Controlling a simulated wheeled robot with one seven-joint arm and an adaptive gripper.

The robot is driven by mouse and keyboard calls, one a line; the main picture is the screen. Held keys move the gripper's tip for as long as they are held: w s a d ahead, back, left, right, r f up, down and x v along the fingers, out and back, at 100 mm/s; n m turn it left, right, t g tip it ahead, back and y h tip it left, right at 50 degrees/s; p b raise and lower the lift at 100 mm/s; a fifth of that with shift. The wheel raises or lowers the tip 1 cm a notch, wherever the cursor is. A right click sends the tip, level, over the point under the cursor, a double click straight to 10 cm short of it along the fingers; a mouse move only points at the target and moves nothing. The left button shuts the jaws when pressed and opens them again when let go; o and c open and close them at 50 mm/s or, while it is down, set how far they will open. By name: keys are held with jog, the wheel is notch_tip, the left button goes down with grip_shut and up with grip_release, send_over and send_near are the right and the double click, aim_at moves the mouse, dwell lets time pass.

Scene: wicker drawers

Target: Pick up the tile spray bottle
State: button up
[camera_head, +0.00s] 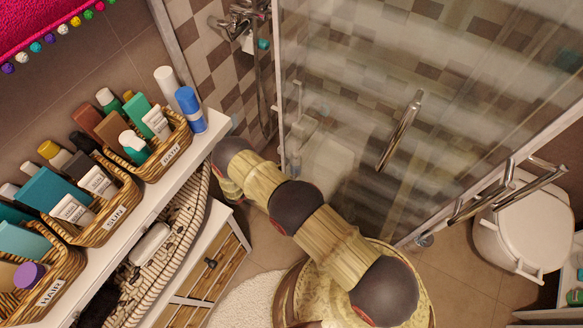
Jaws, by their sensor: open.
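I cannot clearly identify the tile spray bottle; no spray head or readable tile label shows. A blue bottle (190,109) stands upright at the right end of the white shelf. A plain white bottle (167,87) stands just behind and left of it. My arm reaches up and left from the lower right, and its dark joint bends down beside the shelf's end, right of and below the blue bottle. My gripper's fingers do not show; the far end of my arm is hidden beside the shelf and cabinet.
Wicker baskets full of bottles, labelled HAIR, SUN and another word, line the white shelf (97,232). Below are a striped basket (165,240) and a white cabinet with a wicker drawer (200,285). A glass shower door (370,90) and a toilet (525,225) stand to the right.

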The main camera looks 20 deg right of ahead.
jog(key=b+x, duration=0.2)
jog(key=x, duration=0.4)
jog(key=shift+a+b, duration=0.1)
jog(key=shift+b, duration=0.25)
jog(key=shift+w+d+f, duration=0.1)
jog(key=shift+w+d, duration=0.15)
jog(key=shift+d, duration=0.05)
jog(key=shift+c, duration=0.8)
jog(key=c, duration=1.3)
